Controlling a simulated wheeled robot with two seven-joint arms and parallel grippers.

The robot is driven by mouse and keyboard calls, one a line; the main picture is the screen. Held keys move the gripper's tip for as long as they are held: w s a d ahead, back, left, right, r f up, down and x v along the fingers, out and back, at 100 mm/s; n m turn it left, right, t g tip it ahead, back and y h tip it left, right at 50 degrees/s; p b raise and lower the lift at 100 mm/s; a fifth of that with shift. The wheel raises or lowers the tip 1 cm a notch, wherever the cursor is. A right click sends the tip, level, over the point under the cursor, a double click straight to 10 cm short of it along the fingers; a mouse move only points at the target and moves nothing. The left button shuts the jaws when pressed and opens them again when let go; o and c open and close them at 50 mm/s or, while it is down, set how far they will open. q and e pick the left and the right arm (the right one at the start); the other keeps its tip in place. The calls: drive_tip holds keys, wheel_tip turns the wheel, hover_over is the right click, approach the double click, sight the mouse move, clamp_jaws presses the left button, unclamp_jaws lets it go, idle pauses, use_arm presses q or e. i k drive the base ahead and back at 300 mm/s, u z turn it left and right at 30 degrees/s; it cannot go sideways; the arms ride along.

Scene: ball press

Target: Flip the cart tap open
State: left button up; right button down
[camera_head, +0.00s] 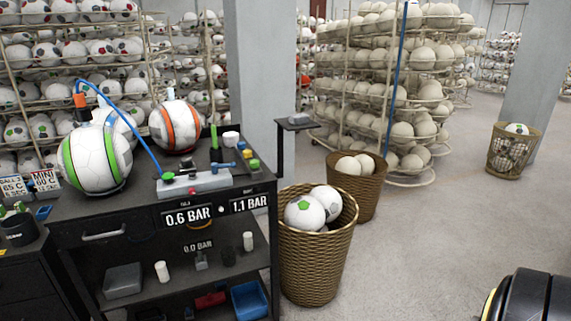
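The black cart (130,215) stands at the left with a metal valve block (205,183) on its top. A small red knob (192,191) shows at the block's front, and a green fitting (168,177) sits at its left end where a blue hose (135,125) joins. A blue piece (223,167) sits above the block's right part. Which of these is the tap, and how it is turned, I cannot tell. Neither gripper is in view.
A wicker basket (315,255) stands beside the cart. Floor at right is mostly clear.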

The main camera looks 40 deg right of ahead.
sight(214, 167)
drive_tip(key=z, duration=0.35)
drive_tip(key=i, duration=0.95)
drive_tip(key=u, duration=0.15)
